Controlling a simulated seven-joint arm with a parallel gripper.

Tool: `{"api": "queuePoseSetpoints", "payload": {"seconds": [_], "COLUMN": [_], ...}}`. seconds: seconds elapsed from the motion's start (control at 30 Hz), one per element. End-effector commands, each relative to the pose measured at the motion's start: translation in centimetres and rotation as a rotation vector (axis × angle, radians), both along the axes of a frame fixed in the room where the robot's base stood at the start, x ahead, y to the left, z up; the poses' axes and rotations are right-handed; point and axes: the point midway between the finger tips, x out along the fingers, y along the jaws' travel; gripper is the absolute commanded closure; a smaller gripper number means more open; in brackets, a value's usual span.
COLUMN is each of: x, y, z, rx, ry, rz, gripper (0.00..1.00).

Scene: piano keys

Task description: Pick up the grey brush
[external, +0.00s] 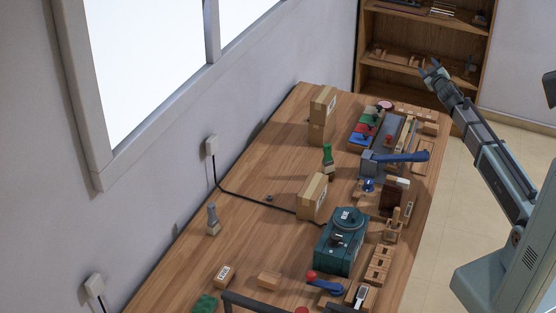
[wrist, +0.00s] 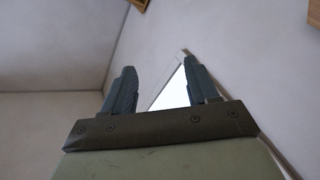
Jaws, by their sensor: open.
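The grey brush (external: 212,219) stands upright on the wooden table in the external view, on the side near the wall, apart from other objects. Its handle points up. My gripper (external: 433,72) is raised high at the right of the external view, far from the brush and in front of the bookshelf. In the wrist view my gripper (wrist: 158,82) has its two fingers apart with nothing between them. The wrist view shows walls and a bright window, and the brush is not in it.
The table (external: 240,240) holds a teal machine (external: 341,240), cardboard boxes (external: 312,196), a green-handled brush (external: 327,155), a blue-handled lever (external: 405,157) and several wooden blocks. A black cable (external: 245,197) runs from a wall outlet (external: 211,146) past the grey brush. Bare wood surrounds the brush.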

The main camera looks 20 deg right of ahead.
Motion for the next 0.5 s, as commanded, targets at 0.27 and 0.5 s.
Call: {"api": "queuePoseSetpoints", "payload": {"seconds": [0.27,0.5], "x": [1.8,0.9], "y": [16.1,29.9], "z": [1.1,1.7], "rx": [-0.274,-0.513], "ry": [0.000,-0.031], "rz": [0.200,0.365], "gripper": [0.41,0.41]}}
